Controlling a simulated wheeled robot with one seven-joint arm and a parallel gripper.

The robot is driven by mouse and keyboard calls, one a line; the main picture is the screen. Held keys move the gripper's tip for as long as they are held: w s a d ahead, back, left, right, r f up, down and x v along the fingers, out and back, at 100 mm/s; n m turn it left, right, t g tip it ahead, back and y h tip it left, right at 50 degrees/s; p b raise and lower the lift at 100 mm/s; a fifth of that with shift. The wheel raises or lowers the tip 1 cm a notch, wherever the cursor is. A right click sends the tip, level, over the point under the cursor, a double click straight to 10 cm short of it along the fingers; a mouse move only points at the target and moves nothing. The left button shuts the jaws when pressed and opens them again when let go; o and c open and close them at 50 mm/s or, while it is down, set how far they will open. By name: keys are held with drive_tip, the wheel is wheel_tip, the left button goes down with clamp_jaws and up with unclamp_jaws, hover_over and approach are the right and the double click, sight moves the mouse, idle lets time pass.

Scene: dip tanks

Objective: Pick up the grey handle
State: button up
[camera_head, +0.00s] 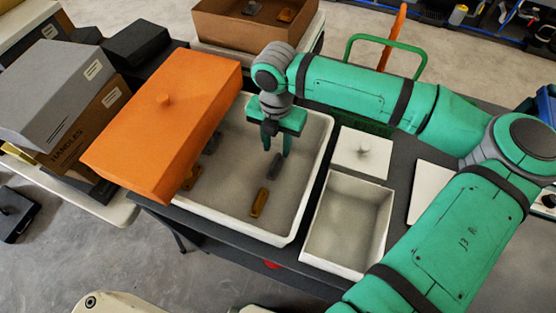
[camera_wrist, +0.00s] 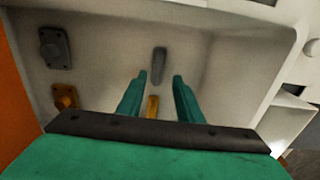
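A grey handle (camera_head: 275,166) lies in the large white tank (camera_head: 318,148), just below my gripper (camera_head: 276,150). In the wrist view the grey handle (camera_wrist: 159,61) lies beyond my fingertips, in line with the space between them. My gripper (camera_wrist: 161,78) is open and empty, pointing down over the tank. A brass-coloured handle (camera_head: 259,202) lies nearer the front of the tank; it shows partly between my fingers in the wrist view (camera_wrist: 152,108). A second grey piece (camera_wrist: 55,47) and a brass piece (camera_wrist: 65,97) are at the tank's left side.
An orange lid (camera_head: 165,120) covers the tank's left part. A smaller white tank (camera_head: 345,225) stands empty to the right, with a white lid (camera_head: 362,153) behind it. Boxes (camera_head: 50,85) stand at left. A brown box (camera_head: 255,25) with handles stands behind.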

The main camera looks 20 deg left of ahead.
sight(274, 161)
drive_tip(key=f, duration=0.2)
drive_tip(key=s+a+f, duration=0.1)
drive_tip(key=f, duration=0.4)
drive_tip(key=shift+w+d+f, duration=0.1)
drive_tip(key=shift+w+d, duration=0.1)
drive_tip(key=shift+d, duration=0.1)
drive_tip(key=shift+w+f, duration=0.1)
drive_tip(key=shift+f, duration=0.2)
drive_tip(key=shift+d, duration=0.1)
drive_tip(key=shift+d, duration=0.15)
drive_tip(key=shift+c, duration=0.4)
drive_tip(key=c, duration=0.5)
clamp_jaws()
drive_tip(key=shift+s+a, duration=0.2)
drive_tip(key=shift+a, duration=0.15)
